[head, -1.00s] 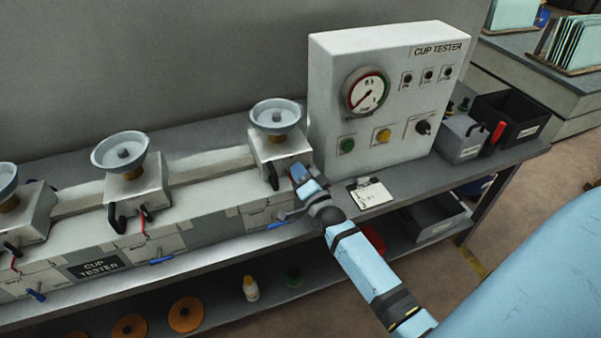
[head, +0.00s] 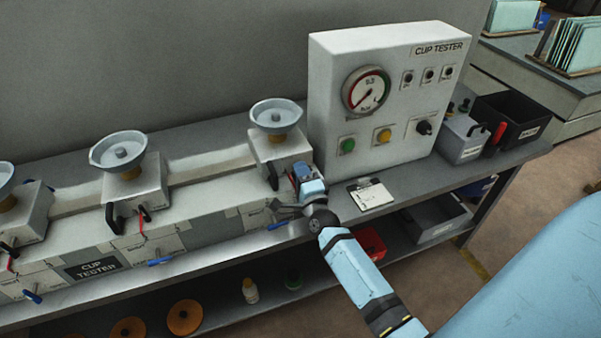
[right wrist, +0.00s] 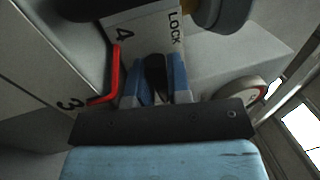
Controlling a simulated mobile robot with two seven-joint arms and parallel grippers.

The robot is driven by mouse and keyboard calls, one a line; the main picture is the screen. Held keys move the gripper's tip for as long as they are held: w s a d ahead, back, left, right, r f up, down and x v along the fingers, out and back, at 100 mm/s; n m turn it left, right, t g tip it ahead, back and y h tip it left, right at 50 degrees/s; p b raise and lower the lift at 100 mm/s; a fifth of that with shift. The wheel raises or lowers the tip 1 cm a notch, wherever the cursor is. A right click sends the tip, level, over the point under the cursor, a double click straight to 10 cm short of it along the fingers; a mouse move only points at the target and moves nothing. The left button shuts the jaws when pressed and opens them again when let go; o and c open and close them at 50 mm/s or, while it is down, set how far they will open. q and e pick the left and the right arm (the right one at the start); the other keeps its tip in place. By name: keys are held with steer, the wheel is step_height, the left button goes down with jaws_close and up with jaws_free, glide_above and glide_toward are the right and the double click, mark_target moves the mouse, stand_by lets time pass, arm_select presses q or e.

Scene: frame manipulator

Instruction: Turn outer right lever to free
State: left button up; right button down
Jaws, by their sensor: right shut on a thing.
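The rightmost cup unit (head: 284,152) stands beside the white cup tester box on the bench. One black lever (head: 272,177) shows on its front left. The outer right lever is mostly hidden in the head view by my right gripper (head: 304,178). In the right wrist view, the blue fingers of the gripper (right wrist: 155,85) are shut on the black outer right lever (right wrist: 155,66), below the printed word LOCK. A red handle (right wrist: 115,75) is just left of the fingers, apart from them. My left gripper is not in view.
The cup tester box (head: 350,100) stands right behind my gripper. A clipboard (head: 371,194) lies on the bench to the right. A blue-handled valve (head: 277,226) sticks out in front, close to my wrist. More cup units (head: 135,183) stand to the left.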

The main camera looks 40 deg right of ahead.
stand_by(0.4)
steer(key=c, duration=1.1)
jaws_free()
steer(key=shift+s, duration=0.1)
steer(key=shift+s+f, duration=0.2)
steer(key=shift+s, duration=0.05)
steer(key=b+v, duration=0.3)
steer(key=v, duration=1)
steer(key=shift+a+r, duration=0.1)
